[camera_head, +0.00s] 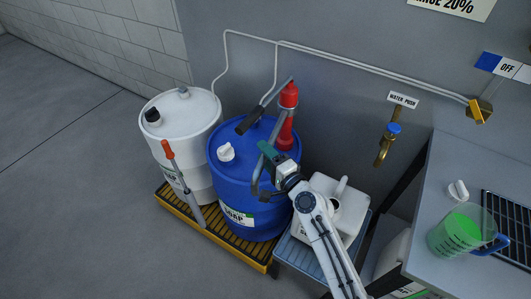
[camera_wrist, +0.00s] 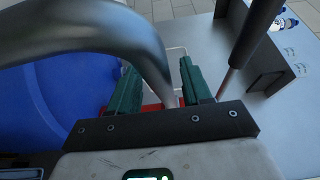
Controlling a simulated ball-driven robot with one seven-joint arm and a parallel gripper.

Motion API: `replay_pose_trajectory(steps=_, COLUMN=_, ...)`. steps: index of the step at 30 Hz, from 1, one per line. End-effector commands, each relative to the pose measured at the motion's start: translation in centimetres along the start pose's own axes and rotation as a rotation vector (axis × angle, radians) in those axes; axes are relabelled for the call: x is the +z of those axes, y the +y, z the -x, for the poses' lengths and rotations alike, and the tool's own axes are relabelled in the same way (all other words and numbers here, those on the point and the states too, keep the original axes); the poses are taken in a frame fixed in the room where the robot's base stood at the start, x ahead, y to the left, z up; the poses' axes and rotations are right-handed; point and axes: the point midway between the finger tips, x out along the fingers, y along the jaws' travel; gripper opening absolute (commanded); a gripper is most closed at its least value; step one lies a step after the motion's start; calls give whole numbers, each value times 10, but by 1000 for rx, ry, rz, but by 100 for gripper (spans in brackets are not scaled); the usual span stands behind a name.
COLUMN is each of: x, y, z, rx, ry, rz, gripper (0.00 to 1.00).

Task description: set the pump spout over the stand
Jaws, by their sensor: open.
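The blue drum (camera_head: 230,180) stands on a yellow-edged pallet and carries a red hand pump (camera_head: 288,115) with a dark-gripped lever (camera_head: 250,121). The pump's grey spout (camera_head: 257,183) curves down at the drum's right front. My gripper (camera_head: 268,150), with green fingers, is beside the spout's upper part. In the wrist view the bent spout (camera_wrist: 135,35) comes from the upper left down between my open fingers (camera_wrist: 155,88); I cannot tell whether they touch it. The low blue-grey stand (camera_head: 308,259) is right of the drum and bears a white canister (camera_head: 330,205).
A white drum (camera_head: 183,125) with an orange-handled tool (camera_head: 180,175) against it stands left on the pallet (camera_head: 225,238). A brass tap (camera_head: 386,148) is on the wall. A bench at right holds a jug of green liquid (camera_head: 462,232). The floor at left is clear.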

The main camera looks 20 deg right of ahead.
Motion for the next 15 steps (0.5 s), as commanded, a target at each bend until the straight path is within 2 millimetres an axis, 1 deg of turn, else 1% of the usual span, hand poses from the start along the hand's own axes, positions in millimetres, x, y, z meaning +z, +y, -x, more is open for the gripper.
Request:
replay_pose_trajectory(steps=8, x=0, y=0, z=-1, rx=0, ry=0, rz=0, gripper=48)
replay_pose_trajectory(steps=15, x=0, y=0, z=-1, rx=0, ry=0, rz=0, gripper=25)
